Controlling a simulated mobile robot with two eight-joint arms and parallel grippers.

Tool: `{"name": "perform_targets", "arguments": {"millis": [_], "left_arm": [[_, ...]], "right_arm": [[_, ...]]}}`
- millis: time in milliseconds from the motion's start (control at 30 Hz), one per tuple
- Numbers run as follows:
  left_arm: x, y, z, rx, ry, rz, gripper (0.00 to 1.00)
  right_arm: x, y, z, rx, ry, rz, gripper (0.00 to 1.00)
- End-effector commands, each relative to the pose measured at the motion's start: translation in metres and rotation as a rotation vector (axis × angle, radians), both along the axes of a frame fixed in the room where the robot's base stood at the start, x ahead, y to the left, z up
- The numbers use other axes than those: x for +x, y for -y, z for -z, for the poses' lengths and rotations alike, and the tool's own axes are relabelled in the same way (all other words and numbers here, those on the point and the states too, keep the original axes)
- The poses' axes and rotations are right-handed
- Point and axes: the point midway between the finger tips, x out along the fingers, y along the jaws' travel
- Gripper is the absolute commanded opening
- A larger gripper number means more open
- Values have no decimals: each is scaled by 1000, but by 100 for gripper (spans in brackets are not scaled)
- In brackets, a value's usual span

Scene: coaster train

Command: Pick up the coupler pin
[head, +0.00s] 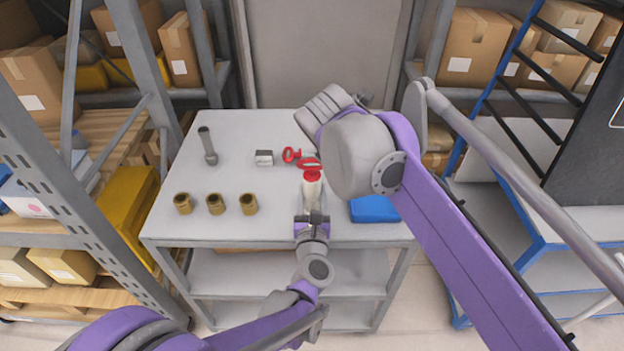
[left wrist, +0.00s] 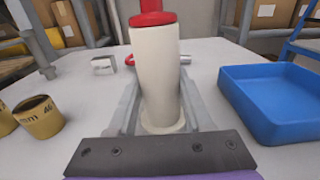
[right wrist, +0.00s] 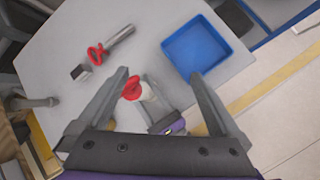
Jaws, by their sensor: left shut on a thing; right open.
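The coupler pin appears to be the metal rod with a red ring handle (right wrist: 112,44), lying on the table in the right wrist view. In the head view its red ring (head: 291,155) shows and its shank is hidden behind my right arm. My left gripper (left wrist: 160,100) is shut on an upright white cylinder (left wrist: 157,75) with a red top. The cylinder also shows in the head view (head: 311,190), at the table's front middle. My right gripper (right wrist: 158,75) is open above the table. The cylinder's red top shows between its fingers, and the pin is beyond the fingertips.
A blue tray (head: 374,209) stands at the table's right front. A small metal block (head: 264,157) lies left of the pin. Brass-coloured bushings (head: 215,204) line the left front, with a grey rod (head: 208,147) behind them. The left table (head: 235,132) has free room.

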Motion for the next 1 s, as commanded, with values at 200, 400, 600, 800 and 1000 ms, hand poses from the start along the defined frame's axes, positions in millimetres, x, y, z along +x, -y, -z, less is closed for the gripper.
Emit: {"name": "perform_targets", "arguments": {"millis": [200, 400, 600, 800, 1000], "left_arm": [[0, 0, 0, 0, 0, 0, 0], [0, 0, 0, 0, 0, 0, 0], [0, 0, 0, 0, 0, 0, 0], [0, 0, 0, 0, 0, 0, 0], [0, 0, 0, 0, 0, -1, 0]], "right_arm": [[-32, -32, 2, -268, 279, -346, 100], [-62, -55, 9, -411, 436, -545, 100], [-60, -61, 16, -455, 479, -599, 100], [-26, -61, 29, -456, 478, -598, 100], [-8, -61, 37, -453, 478, -599, 100]]}}
